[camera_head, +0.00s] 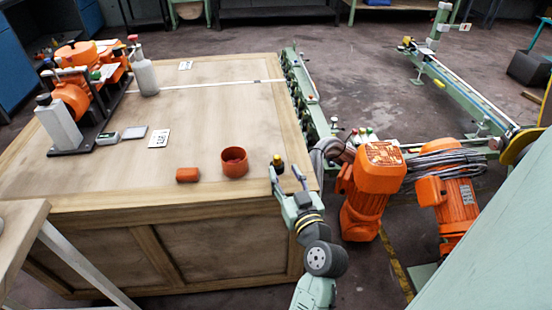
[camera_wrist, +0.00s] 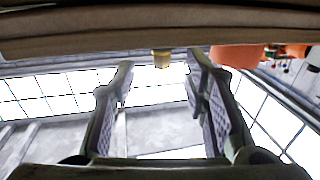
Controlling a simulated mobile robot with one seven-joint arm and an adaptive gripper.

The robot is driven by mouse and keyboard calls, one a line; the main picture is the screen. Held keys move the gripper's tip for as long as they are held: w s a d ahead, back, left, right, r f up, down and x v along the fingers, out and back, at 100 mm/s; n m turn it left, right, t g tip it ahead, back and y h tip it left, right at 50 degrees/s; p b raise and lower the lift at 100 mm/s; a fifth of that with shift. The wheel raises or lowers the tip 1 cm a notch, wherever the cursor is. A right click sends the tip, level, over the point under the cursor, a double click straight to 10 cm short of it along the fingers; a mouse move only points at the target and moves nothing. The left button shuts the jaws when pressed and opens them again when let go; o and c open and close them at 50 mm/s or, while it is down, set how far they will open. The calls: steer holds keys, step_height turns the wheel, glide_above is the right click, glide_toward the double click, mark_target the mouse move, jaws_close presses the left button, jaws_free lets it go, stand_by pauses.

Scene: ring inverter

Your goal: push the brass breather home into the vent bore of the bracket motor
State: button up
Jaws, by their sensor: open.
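A small brass piece, which looks like the breather, shows in the wrist view (camera_wrist: 162,59) between and just beyond my fingertips, against the brown table edge. In the head view a small dark-topped, yellowish piece (camera_head: 278,166) stands at the table's front right corner, close to my fingers; it seems to be the same piece. My gripper (camera_head: 287,173) is open and empty, its two fingers apart. Orange motors stand on the floor to the right, one upright (camera_head: 370,190) and one behind cables (camera_head: 457,205). I cannot tell which is the bracket motor. No vent bore can be made out.
The wooden table (camera_head: 215,110) is mostly clear in the middle. Orange machinery (camera_head: 75,95) and a grey bottle (camera_head: 145,75) stand back left. A green rail (camera_head: 305,95) borders the right edge.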

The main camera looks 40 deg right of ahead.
mark_target(278, 160)
steer(key=shift+w+d, duration=0.15)
steer(key=shift+w, duration=0.25)
steer(key=w+p, duration=0.1)
steer(key=w+d+r+p, duration=0.1)
steer(key=w, duration=0.2)
steer(key=shift+w+d+r+p, duration=0.15)
steer(key=shift+w+d+p, duration=0.1)
steer(key=shift+w+p, duration=0.15)
steer(key=shift+w+d, duration=0.1)
steer(key=shift+w, duration=0.1)
steer(key=shift+c, duration=0.2)
jaws_close()
